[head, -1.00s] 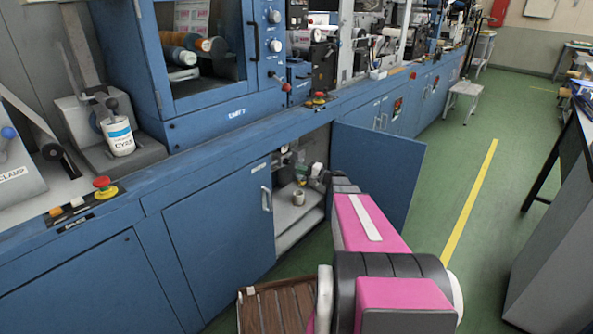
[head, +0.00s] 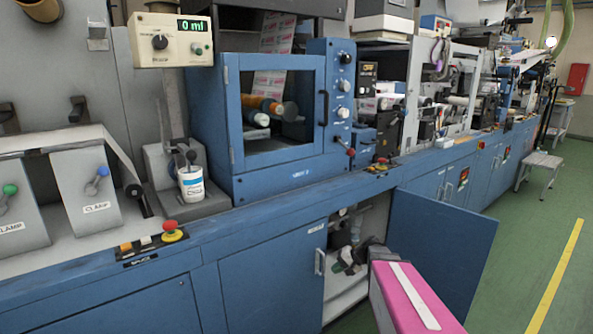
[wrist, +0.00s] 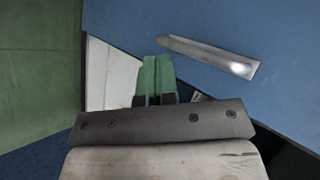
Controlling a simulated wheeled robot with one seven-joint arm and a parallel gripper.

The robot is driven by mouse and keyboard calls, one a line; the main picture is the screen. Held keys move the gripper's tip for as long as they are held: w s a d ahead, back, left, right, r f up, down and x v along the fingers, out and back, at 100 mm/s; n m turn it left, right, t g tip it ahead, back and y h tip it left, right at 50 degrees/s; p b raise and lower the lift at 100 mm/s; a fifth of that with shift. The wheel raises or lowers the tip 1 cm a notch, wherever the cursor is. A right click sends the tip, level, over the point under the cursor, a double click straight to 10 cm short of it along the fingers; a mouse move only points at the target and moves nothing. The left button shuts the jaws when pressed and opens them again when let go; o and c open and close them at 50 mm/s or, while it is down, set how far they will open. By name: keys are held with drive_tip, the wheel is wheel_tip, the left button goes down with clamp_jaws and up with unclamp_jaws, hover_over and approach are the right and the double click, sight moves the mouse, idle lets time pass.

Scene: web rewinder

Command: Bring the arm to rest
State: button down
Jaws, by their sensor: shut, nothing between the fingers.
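My gripper shows in the wrist view (wrist: 157,80), its two green fingers together with nothing held between them. In the head view my pink arm reaches from the bottom right toward the open cupboard of the blue machine. The wrist view shows a blue panel with a metal handle (wrist: 215,57) to the right of and beyond the fingers, with a gap between. A pale surface (wrist: 115,75) lies behind the fingers.
The open cupboard door (head: 440,240) stands out to the right of my arm. The closed door (head: 270,285) is to the left. A white cup (head: 190,183) stands on the machine top, near a red button (head: 170,227). Green floor (head: 520,235) is clear at right.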

drive_tip(key=s+d+r+n+g+h, duration=0.1)
drive_tip(key=s+d+n+g+h, duration=0.1)
drive_tip(key=s+h, duration=0.7)
drive_tip(key=s+n, duration=0.1)
drive_tip(key=s, duration=0.3)
drive_tip(key=shift+s+d+r, duration=0.15)
drive_tip(key=shift+d+r, duration=0.1)
drive_tip(key=shift+d, duration=0.1)
